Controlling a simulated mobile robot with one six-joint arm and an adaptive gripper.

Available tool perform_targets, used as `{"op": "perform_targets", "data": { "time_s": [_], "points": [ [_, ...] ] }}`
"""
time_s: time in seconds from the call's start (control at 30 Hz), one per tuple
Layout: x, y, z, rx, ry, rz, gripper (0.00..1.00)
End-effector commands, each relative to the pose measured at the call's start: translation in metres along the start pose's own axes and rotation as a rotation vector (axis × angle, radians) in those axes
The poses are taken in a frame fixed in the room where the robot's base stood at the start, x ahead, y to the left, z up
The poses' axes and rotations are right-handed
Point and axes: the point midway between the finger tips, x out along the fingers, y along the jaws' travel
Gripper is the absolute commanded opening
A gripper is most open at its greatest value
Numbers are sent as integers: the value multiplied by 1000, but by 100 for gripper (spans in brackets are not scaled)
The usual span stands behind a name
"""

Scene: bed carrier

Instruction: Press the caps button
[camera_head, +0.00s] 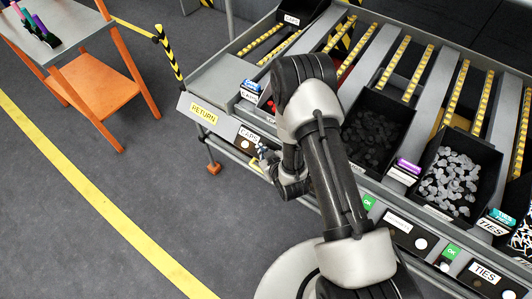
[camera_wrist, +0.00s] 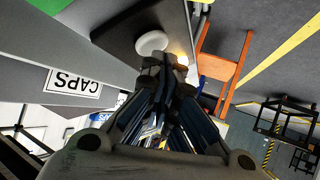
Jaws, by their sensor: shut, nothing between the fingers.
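The caps button is a round white button (camera_wrist: 151,42) on a dark panel (camera_wrist: 125,38) in the wrist view. A white CAPS label (camera_wrist: 72,85) is beside it, and the same label shows on the rack's front edge in the head view (camera_head: 249,135). My gripper (camera_wrist: 166,62) is shut and empty, its fingertips close to the button. I cannot tell whether they touch it. In the head view my gripper (camera_head: 262,154) is at the front of the caps panel, partly hidden by my own arm.
A RETURN label (camera_head: 203,114) is left of the caps panel. Right along the rack are a bin of grey pieces (camera_head: 450,180), green OK labels (camera_head: 368,202) and a TIES label (camera_head: 485,273). An orange-framed table (camera_head: 100,85) stands at upper left. The floor between is clear.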

Motion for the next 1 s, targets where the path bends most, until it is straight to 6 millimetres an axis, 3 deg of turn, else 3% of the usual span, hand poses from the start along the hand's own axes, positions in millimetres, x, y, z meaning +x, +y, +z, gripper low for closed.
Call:
{"op": "perform_targets", "data": {
  "time_s": [1.0],
  "points": [
    [6, 5, 4, 0, 1, 1, 0]
  ]
}}
